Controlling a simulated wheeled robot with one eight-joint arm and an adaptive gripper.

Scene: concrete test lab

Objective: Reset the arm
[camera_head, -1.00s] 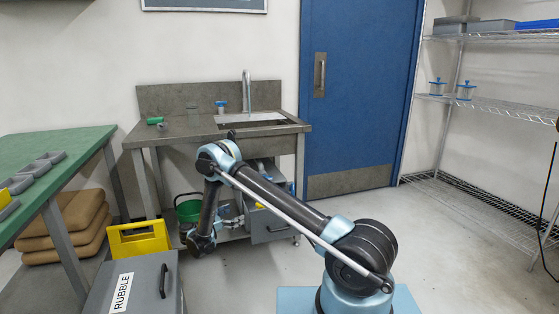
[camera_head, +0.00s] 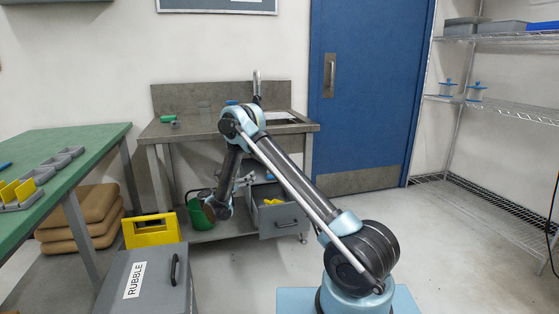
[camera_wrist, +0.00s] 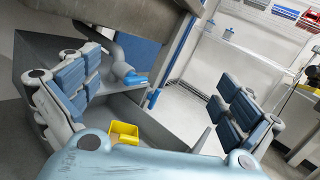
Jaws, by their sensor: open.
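My arm stands bent in front of the sink bench (camera_head: 185,133), elbow high and forearm hanging down. My gripper (camera_wrist: 155,97) is open and empty in the wrist view, its two blue-and-grey padded fingers wide apart. In the head view the gripper is mostly hidden behind the forearm. An open grey drawer (camera_head: 281,222) under the bench lies beyond the gripper. A yellow thing (camera_wrist: 124,131) sits inside the drawer; nothing is between the fingers.
A green-topped table (camera_head: 85,142) with small grey trays stands at left. A grey RUBBLE box (camera_head: 146,285), a yellow crate (camera_head: 151,232) and a green bucket (camera_head: 198,214) are on the left side. A blue door (camera_head: 370,90) and wire shelves (camera_head: 500,108) are at the right. The floor at right is clear.

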